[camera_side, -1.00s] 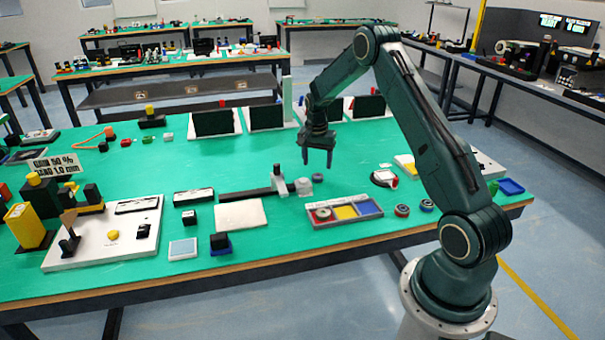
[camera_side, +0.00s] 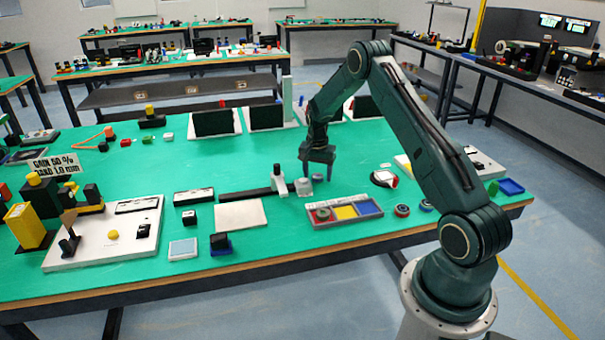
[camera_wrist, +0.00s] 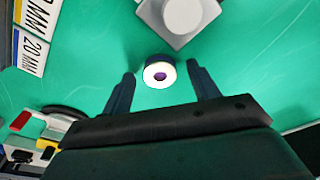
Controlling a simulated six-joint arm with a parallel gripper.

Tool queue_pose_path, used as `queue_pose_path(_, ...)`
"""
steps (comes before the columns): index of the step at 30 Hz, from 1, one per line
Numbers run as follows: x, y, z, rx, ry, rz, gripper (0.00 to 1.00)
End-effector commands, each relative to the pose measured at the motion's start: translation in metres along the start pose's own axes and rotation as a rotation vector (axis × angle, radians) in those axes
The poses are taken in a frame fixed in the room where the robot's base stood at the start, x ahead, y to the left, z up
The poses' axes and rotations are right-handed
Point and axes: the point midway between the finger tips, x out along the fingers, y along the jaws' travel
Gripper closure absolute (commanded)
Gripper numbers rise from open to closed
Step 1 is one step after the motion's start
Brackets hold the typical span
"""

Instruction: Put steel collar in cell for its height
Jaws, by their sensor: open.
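A steel collar (camera_wrist: 158,72), a short pale ring with a dark bore, lies on the green bench top in the wrist view. It shows small and grey below my fingers in the side view (camera_side: 318,178). My gripper (camera_side: 317,172) is open and points down over it. In the wrist view its two dark fingers (camera_wrist: 160,78) lie to either side of the collar, with no clear contact. The cell tray (camera_side: 310,208) has red, yellow and blue cells. A grey ring (camera_side: 322,213) sits in the red cell.
A grey block with a round top (camera_wrist: 188,14) stands close to the collar. A dark rail with a pale upright (camera_side: 278,182) is left of my gripper. Two dark rings (camera_side: 402,210) lie right of the tray.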

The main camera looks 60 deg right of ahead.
Motion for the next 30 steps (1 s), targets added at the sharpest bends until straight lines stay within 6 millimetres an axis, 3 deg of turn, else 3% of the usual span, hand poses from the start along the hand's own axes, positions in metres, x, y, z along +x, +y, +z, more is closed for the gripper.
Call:
queue_pose_path(10, -0.0003, 0.0000, -0.0001, 0.000, 0.000, 0.000, 0.40)
queue_pose_path(18, -0.0003, 0.0000, 0.0000, 0.000, 0.000, 0.000, 0.89)
queue_pose_path(20, -0.0005, -0.0001, -0.0002, 0.000, 0.000, 0.000, 0.93)
queue_pose_path(30, -0.0043, -0.0002, -0.0008, 0.000, 0.001, 0.000, 0.93)
